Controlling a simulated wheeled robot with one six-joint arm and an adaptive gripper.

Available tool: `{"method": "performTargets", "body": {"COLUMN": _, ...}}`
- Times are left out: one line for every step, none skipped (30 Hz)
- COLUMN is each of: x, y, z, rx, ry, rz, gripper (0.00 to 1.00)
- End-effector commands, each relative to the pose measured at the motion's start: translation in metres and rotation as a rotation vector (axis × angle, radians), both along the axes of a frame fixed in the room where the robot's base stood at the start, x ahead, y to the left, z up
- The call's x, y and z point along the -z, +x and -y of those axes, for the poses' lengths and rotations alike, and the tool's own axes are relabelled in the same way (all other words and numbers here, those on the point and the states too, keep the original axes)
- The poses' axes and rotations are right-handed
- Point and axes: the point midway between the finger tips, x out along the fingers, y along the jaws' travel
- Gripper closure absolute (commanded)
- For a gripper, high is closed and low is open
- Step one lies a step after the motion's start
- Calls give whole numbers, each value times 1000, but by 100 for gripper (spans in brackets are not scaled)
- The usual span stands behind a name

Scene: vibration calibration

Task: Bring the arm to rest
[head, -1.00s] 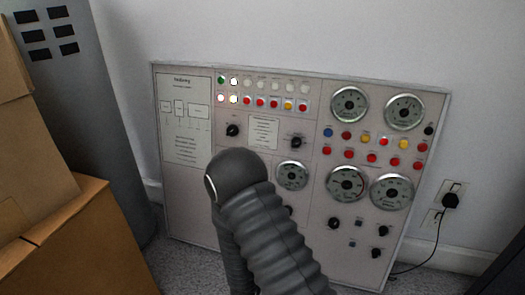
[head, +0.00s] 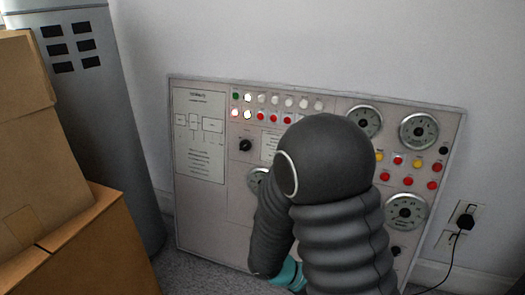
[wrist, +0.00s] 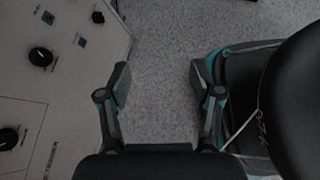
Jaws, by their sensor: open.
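My gripper (wrist: 160,84) is open in the wrist view, its two dark fingers with teal joints standing apart. Only speckled grey floor (wrist: 160,50) shows between them. My arm, in dark grey ribbed sleeves, stands bent in the head view in front of the control panel (head: 205,215). Its rounded elbow hides part of the dials and buttons. A teal part of my arm shows low in the head view; the gripper's fingers are not visible there.
The panel, with black knobs, also fills the left of the wrist view (wrist: 70,70), beside the left finger. Cardboard boxes (head: 95,250) and a grey cabinet (head: 105,100) stand at the left. A plugged-in cable (head: 463,222) hangs from the wall socket at the right.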

Motion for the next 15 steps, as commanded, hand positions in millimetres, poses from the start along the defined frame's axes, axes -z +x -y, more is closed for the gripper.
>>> {"method": "performTargets", "body": {"x": -11, "y": -7, "z": -1, "rx": 83, "ry": 47, "rz": 57, "gripper": 35}}
{"method": "performTargets", "body": {"x": -15, "y": -12, "z": -3, "rx": 135, "ry": 77, "rz": 87, "gripper": 35}}
{"method": "performTargets", "body": {"x": -21, "y": -17, "z": -6, "rx": 201, "ry": 115, "rz": 129, "gripper": 35}}
{"method": "performTargets", "body": {"x": -26, "y": -21, "z": -8, "rx": 250, "ry": 143, "rz": 159, "gripper": 35}}
{"method": "performTargets", "body": {"x": -30, "y": -25, "z": -10, "rx": 298, "ry": 172, "rz": 189, "gripper": 35}}
{"method": "performTargets", "body": {"x": -36, "y": -29, "z": -13, "rx": 361, "ry": 210, "rz": 229, "gripper": 35}}
{"method": "performTargets", "body": {"x": -41, "y": -32, "z": -16, "rx": 407, "ry": 237, "rz": 257, "gripper": 35}}
{"method": "performTargets", "body": {"x": -46, "y": -35, "z": -18, "rx": 452, "ry": 265, "rz": 284, "gripper": 35}}
{"method": "performTargets", "body": {"x": -52, "y": -38, "z": -22, "rx": 510, "ry": 304, "rz": 321, "gripper": 35}}
{"method": "performTargets", "body": {"x": -57, "y": -41, "z": -25, "rx": 554, "ry": 332, "rz": 348, "gripper": 35}}
{"method": "performTargets", "body": {"x": -62, "y": -43, "z": -27, "rx": 596, "ry": 360, "rz": 374, "gripper": 35}}
{"method": "performTargets", "body": {"x": -69, "y": -45, "z": -31, "rx": 649, "ry": 397, "rz": 409, "gripper": 35}}
{"method": "performTargets", "body": {"x": -74, "y": -46, "z": -34, "rx": 689, "ry": 425, "rz": 435, "gripper": 35}}
{"method": "performTargets", "body": {"x": -80, "y": -48, "z": -36, "rx": 727, "ry": 454, "rz": 461, "gripper": 35}}
{"method": "performTargets", "body": {"x": -87, "y": -49, "z": -40, "rx": 774, "ry": 491, "rz": 492, "gripper": 35}}
